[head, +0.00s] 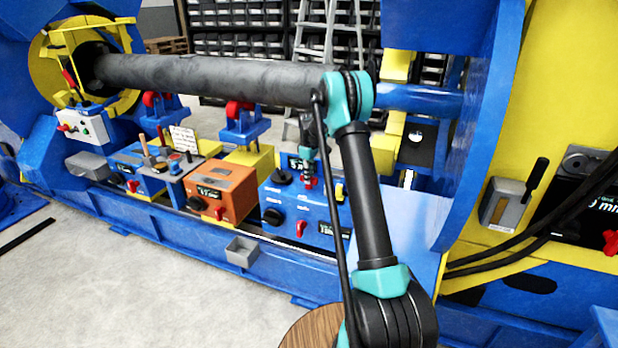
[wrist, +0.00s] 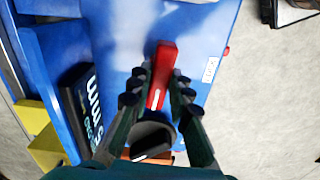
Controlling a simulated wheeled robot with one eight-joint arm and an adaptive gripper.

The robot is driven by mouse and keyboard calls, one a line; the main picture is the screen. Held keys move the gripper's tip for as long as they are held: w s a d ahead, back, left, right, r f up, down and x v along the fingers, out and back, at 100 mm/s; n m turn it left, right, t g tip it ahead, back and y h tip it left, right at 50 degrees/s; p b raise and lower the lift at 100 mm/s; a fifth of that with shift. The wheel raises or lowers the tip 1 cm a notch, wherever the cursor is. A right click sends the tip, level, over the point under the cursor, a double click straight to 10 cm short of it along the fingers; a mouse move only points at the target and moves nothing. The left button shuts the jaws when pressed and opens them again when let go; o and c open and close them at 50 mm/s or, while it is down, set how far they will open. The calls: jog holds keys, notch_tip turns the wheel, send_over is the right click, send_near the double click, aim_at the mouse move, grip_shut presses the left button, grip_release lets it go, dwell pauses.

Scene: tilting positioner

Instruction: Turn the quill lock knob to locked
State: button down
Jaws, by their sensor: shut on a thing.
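My gripper (wrist: 158,95) is shut on a red bar-shaped knob (wrist: 163,65), with a finger on each side of it. The knob carries a short white mark near its lower end in the wrist view. It sits on the blue face of a control box, beside a small white label (wrist: 210,69) too blurred to read surely. In the head view my gripper (head: 309,178) points down at the top of the right blue box (head: 282,205), where a bit of red shows below the fingers. The knob's exact setting cannot be told.
A dark round part (wrist: 152,138) with a white mark lies between the finger bases, and a black display (wrist: 82,100) is at left. An orange box (head: 222,190) stands left of the blue box. A long dark shaft (head: 200,78) runs above. Grey floor (head: 150,265) is open in front.

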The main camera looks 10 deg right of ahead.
jog(key=m, duration=0.8)
jog(key=shift+m, duration=0.4)
jog(key=m, duration=0.4)
jog(key=shift+m, duration=2.1)
jog(key=c, duration=1.4)
grip_release()
jog(key=shift+r, duration=0.1)
notch_tip(320, 180, up, 12)
